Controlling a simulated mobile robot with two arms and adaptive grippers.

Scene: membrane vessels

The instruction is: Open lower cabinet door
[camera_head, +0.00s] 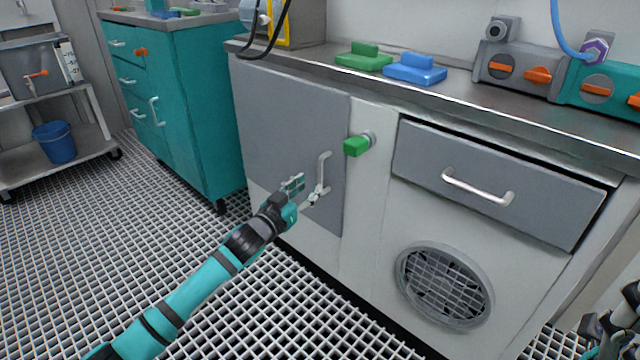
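The grey lower cabinet door (283,120) is on the front of the white bench cabinet and looks closed. Its upright silver handle (323,168) is near the door's right edge. My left gripper (307,191) is in front of the door at the handle's lower end. Its two fingers are spread apart, with one finger left of the handle and the other close to its lower end. I cannot tell whether it touches the handle. My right gripper (622,318) is at the lower right edge, partly cut off, and its opening is unclear.
A green knob (357,145) sits right of the door. Further right are a grey drawer (495,185) and a round fan grille (444,285). A teal cabinet (188,110) stands to the left. The grid floor (190,255) before the door is clear except for my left arm.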

